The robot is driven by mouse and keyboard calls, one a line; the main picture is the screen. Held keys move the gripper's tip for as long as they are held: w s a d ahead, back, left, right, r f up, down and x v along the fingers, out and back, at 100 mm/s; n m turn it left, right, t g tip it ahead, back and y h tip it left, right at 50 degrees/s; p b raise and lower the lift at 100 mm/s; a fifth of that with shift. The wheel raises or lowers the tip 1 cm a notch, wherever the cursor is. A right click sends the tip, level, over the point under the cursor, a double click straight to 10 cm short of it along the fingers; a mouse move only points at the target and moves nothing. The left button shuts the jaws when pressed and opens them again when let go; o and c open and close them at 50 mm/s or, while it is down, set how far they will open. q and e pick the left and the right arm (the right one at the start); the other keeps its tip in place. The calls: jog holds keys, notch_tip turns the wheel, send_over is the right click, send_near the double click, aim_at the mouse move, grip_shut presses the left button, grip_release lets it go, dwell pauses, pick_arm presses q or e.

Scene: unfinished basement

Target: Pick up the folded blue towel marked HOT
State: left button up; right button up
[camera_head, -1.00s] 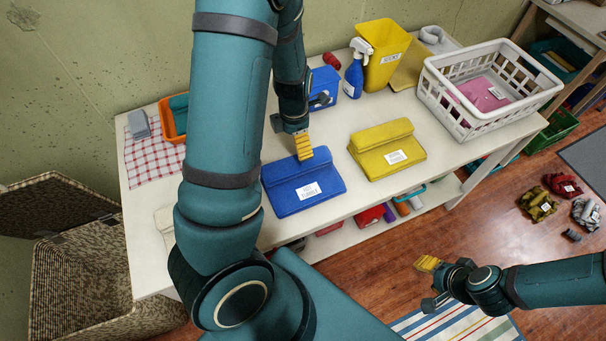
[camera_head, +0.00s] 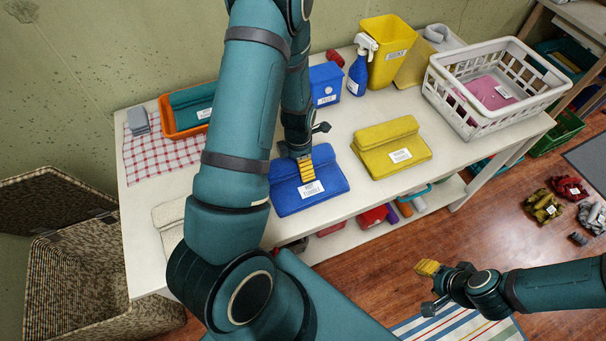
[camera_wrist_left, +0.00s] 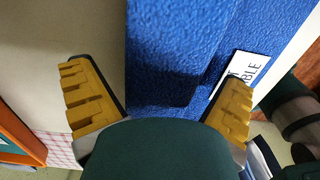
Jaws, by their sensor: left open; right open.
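The folded blue towel (camera_head: 335,183) lies on the white table with a white label facing the front edge; the print seems to read HOT and a second word. My left gripper (camera_head: 305,170) is open over the towel, its yellow fingers close to the label. In the left wrist view, the blue towel (camera_wrist_left: 190,40) fills the space ahead of the left gripper (camera_wrist_left: 158,98). One finger shows over the pale tabletop and the other over the towel by the label. I cannot tell whether they touch it. My right gripper (camera_head: 428,285) is open and empty, beyond the table's front edge.
A folded yellow towel (camera_head: 385,140) lies to the right. A white basket (camera_head: 490,115) stands at the right, an orange tray (camera_head: 168,122) at the left.

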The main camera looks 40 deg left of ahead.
pick_arm(q)
jog(key=shift+c, duration=0.3)
jog(key=c, duration=1.4)
jog(key=shift+o, duration=0.2)
